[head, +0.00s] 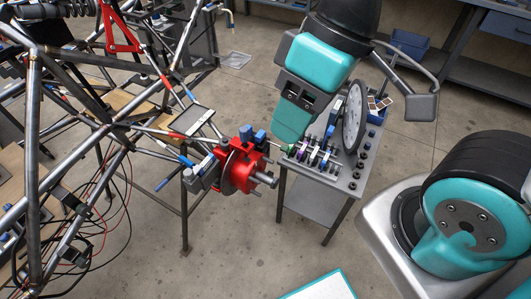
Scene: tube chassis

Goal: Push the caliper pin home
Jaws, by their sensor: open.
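A red caliper and hub assembly (240,172) is mounted at the end of the tube chassis, left of the middle in the head view. Two blue-topped parts (247,134) stand on its upper side, and a silver stub (265,179) sticks out to the right. A thin rod (274,146) shows at its upper right; I cannot tell whether it is the caliper pin or how deep it sits. My teal arm comes down from the top, its lower end just right of and above the caliper. My gripper is not visible; the arm's lower link may hide it.
A small grey table (325,182) right of the caliper carries a rack of round parts (312,158), several black pieces and a large upright disc (354,117). Chassis tubes (34,140) and loose cables fill the left. Bare floor (225,255) lies in front.

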